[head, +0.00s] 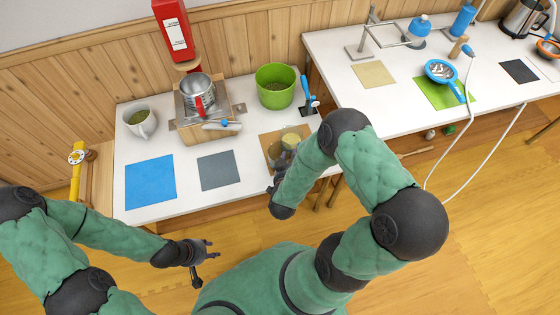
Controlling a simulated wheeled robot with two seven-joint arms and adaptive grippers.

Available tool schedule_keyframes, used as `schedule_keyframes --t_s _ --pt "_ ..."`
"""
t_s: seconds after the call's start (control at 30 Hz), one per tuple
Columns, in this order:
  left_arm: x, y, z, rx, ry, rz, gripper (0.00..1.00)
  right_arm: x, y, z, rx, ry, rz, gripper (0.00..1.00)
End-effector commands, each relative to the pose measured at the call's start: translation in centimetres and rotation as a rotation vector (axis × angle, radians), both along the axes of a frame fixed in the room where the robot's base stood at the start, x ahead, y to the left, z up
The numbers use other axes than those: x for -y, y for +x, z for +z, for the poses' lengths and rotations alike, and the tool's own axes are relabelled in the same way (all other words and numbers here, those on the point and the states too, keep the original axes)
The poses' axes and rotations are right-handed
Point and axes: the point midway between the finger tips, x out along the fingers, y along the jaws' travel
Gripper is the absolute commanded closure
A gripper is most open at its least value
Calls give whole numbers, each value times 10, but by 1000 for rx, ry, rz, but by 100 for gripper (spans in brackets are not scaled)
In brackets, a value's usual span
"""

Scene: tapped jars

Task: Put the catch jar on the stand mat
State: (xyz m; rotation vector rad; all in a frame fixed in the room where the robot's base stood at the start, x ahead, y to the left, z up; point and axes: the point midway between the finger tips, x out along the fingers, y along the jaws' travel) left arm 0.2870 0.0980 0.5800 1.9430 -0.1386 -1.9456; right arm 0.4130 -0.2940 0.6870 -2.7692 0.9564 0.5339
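A small glass jar (290,140) with yellowish contents, which may be the catch jar, is on or just above a brown mat (268,138) at the right end of the near white table. My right gripper (274,170) is beside it, mostly hidden by my forearm; I cannot tell whether it touches the jar or is open or shut. A blue mat (150,182) and a dark grey mat (219,170) lie bare to the left. Which mat is the stand mat is not clear. My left gripper (207,250) is open and empty, off the table's front edge.
A metal pot (198,90) with a red handle sits on a wooden stand (203,130). A white mug (141,121), green pot (275,87) and red dispenser (173,30) stand nearby. The right table holds a blue strainer (440,70) and a kettle (520,18).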

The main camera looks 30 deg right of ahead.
Motion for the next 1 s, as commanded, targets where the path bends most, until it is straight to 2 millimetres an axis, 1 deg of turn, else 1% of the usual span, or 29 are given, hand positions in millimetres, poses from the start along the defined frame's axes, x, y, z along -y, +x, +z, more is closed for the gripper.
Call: schedule_keyframes --t_s 0.03,0.1,0.33,0.43,0.47,0.87,1.0 --pt "0 0 -5 0 0 0 60 5 5 -4 2 0 -3 67" --pt "0 0 -7 0 0 0 60 7 9 -5 2 -1 -1 67" --pt "0 0 -5 0 0 0 60 8 10 -4 1 0 1 67" --pt "0 0 -5 0 0 0 60 8 10 -4 1 0 1 95" --pt "0 0 -5 0 0 0 60 8 10 -4 1 0 1 100" --pt "0 0 -5 0 0 0 60 8 11 -3 3 -1 0 100" --pt "0 0 -2 0 0 0 60 8 11 2 3 -1 0 100"
